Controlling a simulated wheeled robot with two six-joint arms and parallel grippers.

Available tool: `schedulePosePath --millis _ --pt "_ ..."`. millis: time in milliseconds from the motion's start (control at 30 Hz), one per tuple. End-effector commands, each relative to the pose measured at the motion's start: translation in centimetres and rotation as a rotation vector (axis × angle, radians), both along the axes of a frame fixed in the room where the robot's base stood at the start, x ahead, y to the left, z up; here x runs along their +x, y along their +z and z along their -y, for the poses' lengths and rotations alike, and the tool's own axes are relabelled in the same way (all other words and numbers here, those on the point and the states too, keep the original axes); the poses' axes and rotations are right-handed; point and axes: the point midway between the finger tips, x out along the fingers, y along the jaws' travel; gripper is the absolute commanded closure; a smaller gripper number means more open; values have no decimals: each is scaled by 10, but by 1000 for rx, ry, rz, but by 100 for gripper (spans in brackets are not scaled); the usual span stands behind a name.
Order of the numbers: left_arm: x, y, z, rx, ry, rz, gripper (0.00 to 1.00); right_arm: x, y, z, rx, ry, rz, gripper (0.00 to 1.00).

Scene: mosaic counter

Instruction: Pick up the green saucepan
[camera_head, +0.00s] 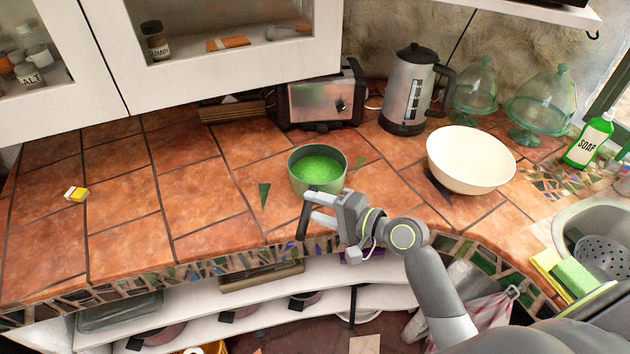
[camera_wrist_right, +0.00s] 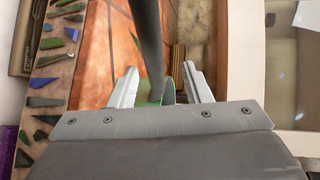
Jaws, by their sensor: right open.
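The green saucepan (camera_head: 318,168) stands upright on the tiled counter, bright green inside. Its dark handle (camera_head: 302,221) points to the counter's front edge. My right gripper (camera_head: 309,206) is open at the handle, close to the pan's near side. In the right wrist view the dark handle (camera_wrist_right: 149,40) runs between the two spread fingers, with a gap to the right finger. A bit of the green pan shows low between the fingers; the gripper body hides the rest. My left gripper is not in view.
Behind the pan stand a toaster (camera_head: 319,100) and a kettle (camera_head: 409,90). A cream bowl (camera_head: 470,158) is to the right, with glass domes and a soap bottle (camera_head: 588,141) beyond. A small yellow-and-white item (camera_head: 75,193) lies left; the tiles between are mostly clear.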

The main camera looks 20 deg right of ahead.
Motion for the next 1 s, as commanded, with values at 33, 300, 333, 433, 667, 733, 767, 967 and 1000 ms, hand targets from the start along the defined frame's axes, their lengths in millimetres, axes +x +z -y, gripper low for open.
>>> schedulePosePath --millis 33,300,333,433,667,733,767,967,1000 --pt "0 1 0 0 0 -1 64 1 0 -1 1 0 -1 56" --pt "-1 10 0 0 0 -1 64 24 -9 -11 4 -1 -2 56" --pt "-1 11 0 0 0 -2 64 27 -10 -13 3 -1 -1 56" --pt "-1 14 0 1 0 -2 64 37 -14 -20 3 0 -1 56" --pt "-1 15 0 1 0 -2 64 45 -18 -26 1 0 -1 56" --pt "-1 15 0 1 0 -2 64 44 -19 -26 0 0 0 56" --pt "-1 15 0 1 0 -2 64 44 -19 -26 0 -1 0 56" --pt "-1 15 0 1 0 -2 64 44 -19 -26 0 0 0 74" --pt "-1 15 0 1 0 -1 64 44 -18 -26 0 0 0 79"
